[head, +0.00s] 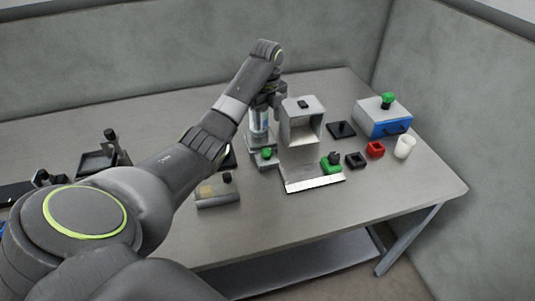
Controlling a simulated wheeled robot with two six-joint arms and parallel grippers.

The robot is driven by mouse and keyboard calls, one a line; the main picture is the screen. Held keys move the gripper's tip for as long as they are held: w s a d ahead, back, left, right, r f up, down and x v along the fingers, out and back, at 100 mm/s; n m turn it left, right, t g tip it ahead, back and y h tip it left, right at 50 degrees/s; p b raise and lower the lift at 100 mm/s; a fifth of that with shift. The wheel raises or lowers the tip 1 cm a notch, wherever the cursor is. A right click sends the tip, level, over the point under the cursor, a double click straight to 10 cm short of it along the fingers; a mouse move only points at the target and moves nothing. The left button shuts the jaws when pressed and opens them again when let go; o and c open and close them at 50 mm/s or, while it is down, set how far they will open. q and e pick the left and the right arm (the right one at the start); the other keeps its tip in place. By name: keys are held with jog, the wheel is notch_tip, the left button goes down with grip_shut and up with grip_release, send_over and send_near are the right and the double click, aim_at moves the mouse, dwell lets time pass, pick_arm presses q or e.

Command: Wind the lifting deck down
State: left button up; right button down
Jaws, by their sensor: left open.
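My left gripper (262,108) is open and reaches down from above over a grey upright unit with a pale blue column (260,128), left of a grey open-fronted box (302,130). The gripper and wrist hide part of this unit, and I cannot tell whether the fingers touch it. A green knob (266,153) sits on a grey block at the front of the unit. I cannot tell which part is the lifting deck or how high it stands. My right gripper is not in view.
In front of the box lies a pale plate (312,184) with a green block (330,165). To the right are a black pad (341,129), black (356,160) and red (375,149) pieces, a white cup (405,147) and a blue-fronted box (384,121). A grey block (217,196) stands near the front edge.

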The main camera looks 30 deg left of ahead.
aim_at(267, 151)
pick_arm(q)
notch_tip(267, 151, down, 4)
jog(key=b, duration=0.3)
jog(key=shift+s+f+b, duration=0.1)
jog(key=shift+f+b, duration=0.05)
jog(key=shift+b, duration=0.15)
notch_tip(267, 151, down, 7)
jog(key=shift+r+p, duration=0.1)
jog(key=shift+p, duration=0.65)
jog(key=shift+f, duration=0.6)
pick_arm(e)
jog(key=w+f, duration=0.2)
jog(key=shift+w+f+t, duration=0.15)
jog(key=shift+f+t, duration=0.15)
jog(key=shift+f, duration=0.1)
